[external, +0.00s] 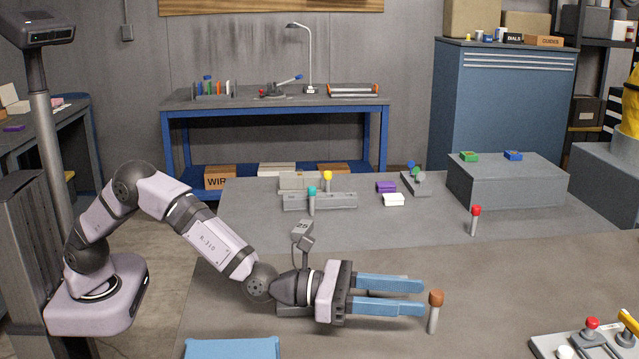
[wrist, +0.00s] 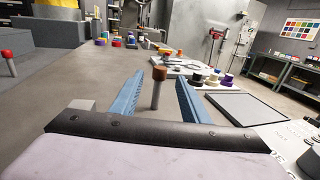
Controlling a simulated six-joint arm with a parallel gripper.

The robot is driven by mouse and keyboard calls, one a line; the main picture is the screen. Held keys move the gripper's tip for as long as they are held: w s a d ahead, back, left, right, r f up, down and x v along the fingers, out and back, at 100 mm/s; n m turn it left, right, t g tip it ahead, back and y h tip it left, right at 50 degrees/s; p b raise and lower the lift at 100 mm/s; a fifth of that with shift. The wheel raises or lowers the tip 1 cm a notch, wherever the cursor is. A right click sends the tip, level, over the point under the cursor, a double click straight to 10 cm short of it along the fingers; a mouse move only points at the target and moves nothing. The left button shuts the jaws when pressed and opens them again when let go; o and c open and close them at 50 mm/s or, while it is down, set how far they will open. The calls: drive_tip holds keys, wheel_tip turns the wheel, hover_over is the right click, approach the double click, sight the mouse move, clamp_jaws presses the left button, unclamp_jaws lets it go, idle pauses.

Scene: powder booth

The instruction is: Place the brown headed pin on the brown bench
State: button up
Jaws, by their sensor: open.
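The brown headed pin (external: 435,299) stands upright with a grey shaft on the near, brownish work surface, which I take as the brown bench (external: 500,290). My gripper (external: 424,297) reaches low and level across this surface, its two blue fingers apart and empty. In the external view the pin is just beyond the fingertips. In the wrist view the pin (wrist: 157,90) shows in the gap between the fingers of my gripper (wrist: 170,78), with no clear contact. The pin's foot is partly hidden there.
A red headed pin (external: 475,218) stands farther back on the greyer surface. A teal headed pin (external: 311,200) stands by a grey rail. A grey block (external: 507,180) is at the back right. A tray with a red knob (external: 591,325) is at the front right. A blue cloth-like item (external: 232,347) lies near front.

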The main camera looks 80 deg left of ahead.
sight(436, 296)
drive_tip(key=shift+w+r, duration=0.2)
drive_tip(key=shift+w, duration=0.4)
drive_tip(key=shift+p+x, duration=0.45)
drive_tip(key=shift+x, duration=0.55)
drive_tip(key=shift+d+f, duration=0.1)
drive_tip(key=shift+f, duration=0.05)
clamp_jaws()
